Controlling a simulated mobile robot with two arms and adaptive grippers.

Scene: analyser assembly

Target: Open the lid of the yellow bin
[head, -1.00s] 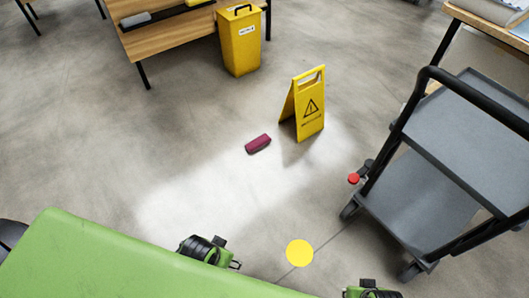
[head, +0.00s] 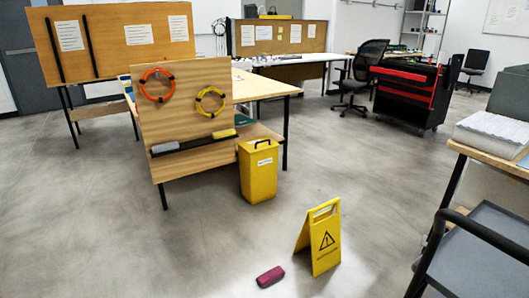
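The yellow bin (head: 258,174) stands upright on the floor near the middle of the head view, beside the end of a wooden workbench. It has a white label on its front and a dark handle at the top. Its lid looks closed. Neither of my grippers shows in the head view now.
A yellow warning sign (head: 320,241) stands on the floor in front of the bin, with a dark red object (head: 270,276) lying beside it. A grey cart (head: 487,250) is at the right. A wooden panel (head: 186,120) with cable coils stands left of the bin. Floor at left is clear.

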